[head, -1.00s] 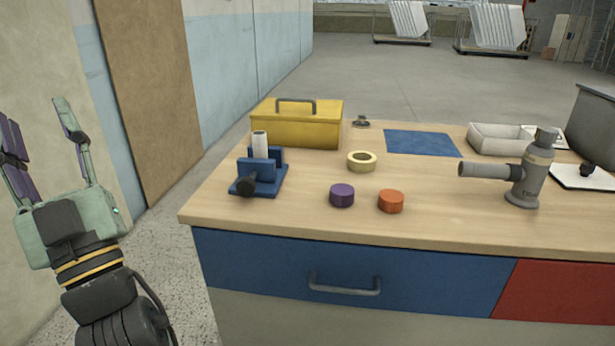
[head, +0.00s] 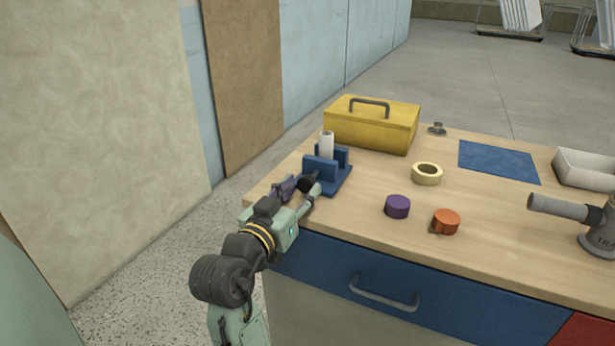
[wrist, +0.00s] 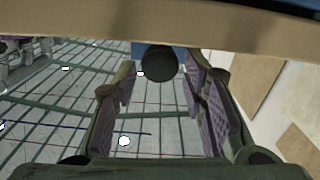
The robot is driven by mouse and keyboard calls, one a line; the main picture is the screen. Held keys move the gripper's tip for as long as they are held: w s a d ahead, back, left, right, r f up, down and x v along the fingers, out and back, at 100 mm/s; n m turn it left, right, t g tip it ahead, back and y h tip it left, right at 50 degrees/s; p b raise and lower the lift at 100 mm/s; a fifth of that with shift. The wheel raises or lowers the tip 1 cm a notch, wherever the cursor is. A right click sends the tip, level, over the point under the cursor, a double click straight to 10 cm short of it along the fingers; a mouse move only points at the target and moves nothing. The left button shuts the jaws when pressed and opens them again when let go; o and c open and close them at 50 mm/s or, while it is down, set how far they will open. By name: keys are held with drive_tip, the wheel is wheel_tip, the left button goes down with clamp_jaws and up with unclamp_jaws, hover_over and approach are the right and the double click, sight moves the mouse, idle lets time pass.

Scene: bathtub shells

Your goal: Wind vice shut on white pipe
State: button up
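The blue vice (head: 338,183) sits at the left front corner of the workbench. The white pipe (head: 327,144) stands upright between its two jaws; I cannot tell whether both jaws touch it. The vice's black knob (head: 307,184) faces the front left. My gripper (head: 299,190) is at that knob, with one finger on each side of it. In the wrist view the knob (wrist: 158,63) lies between the tips of my open gripper (wrist: 160,82), with gaps to both finger pads. The pipe is not seen in the wrist view.
A yellow toolbox (head: 371,128) stands behind the vice. A blue mat (head: 498,161) lies farther back. The bench edge (wrist: 170,22) is close above my fingers in the wrist view.

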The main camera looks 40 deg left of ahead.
sight(304, 186)
drive_tip(key=shift+p+x, duration=0.3)
drive_tip(key=shift+x, duration=1.55)
drive_tip(key=shift+c, duration=0.5)
drive_tip(key=c, duration=0.8)
